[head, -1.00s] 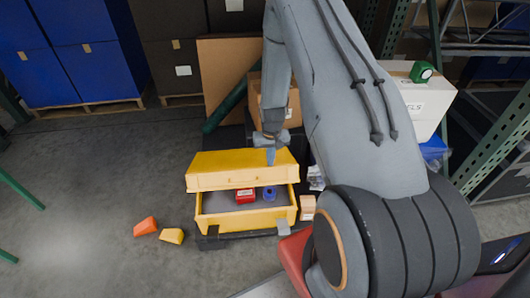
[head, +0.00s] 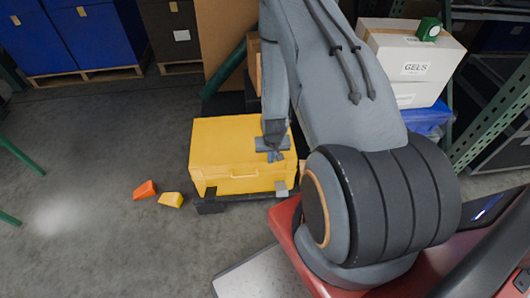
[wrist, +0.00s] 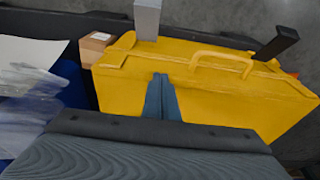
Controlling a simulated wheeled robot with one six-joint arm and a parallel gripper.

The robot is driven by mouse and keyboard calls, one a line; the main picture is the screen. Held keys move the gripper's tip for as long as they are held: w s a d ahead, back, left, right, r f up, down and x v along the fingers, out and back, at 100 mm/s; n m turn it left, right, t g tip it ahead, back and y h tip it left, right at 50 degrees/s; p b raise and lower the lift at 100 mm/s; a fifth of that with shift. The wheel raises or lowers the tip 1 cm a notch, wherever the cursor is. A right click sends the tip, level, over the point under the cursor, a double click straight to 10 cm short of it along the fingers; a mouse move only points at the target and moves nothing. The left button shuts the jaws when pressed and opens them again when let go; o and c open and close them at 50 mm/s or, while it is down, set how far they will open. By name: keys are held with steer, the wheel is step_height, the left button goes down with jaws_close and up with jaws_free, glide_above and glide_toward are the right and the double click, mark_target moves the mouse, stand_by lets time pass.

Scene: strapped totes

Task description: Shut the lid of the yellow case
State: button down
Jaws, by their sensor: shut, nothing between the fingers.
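The yellow case (head: 235,150) sits low on a dark base in the head view, its lid lying down flat over the body. The lid covers the inside, so the contents are hidden. The case also fills much of the wrist view (wrist: 225,100), with its handle and a front seam showing no clear gap. My gripper (head: 273,156) is shut and empty, with its fingertips at the right front part of the lid. In the wrist view the blue-grey fingertips (wrist: 162,82) are together against or just over the yellow surface; contact is hard to tell.
A grey strap end (head: 281,188) and a dark one (head: 210,192) stick out at the case's front. Orange (head: 145,190) and yellow (head: 171,200) blocks lie on the floor to the left. White boxes (head: 415,60) stand at the right. The left floor is mostly clear.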

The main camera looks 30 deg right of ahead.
steer(key=shift+s+a+f+b, duration=0.15)
steer(key=shift+s+f+b, duration=0.15)
steer(key=shift+s+f, duration=0.4)
step_height(320, 180, up, 5)
steer(key=w+p, duration=0.1)
steer(key=p, duration=0.4)
steer(key=s+a+r+b, duration=0.1)
steer(key=s+a+r, duration=0.1)
steer(key=s, duration=0.6)
steer(key=shift+s+a+r, duration=0.3)
steer(key=shift+a+r, duration=0.1)
steer(key=shift+a, duration=0.4)
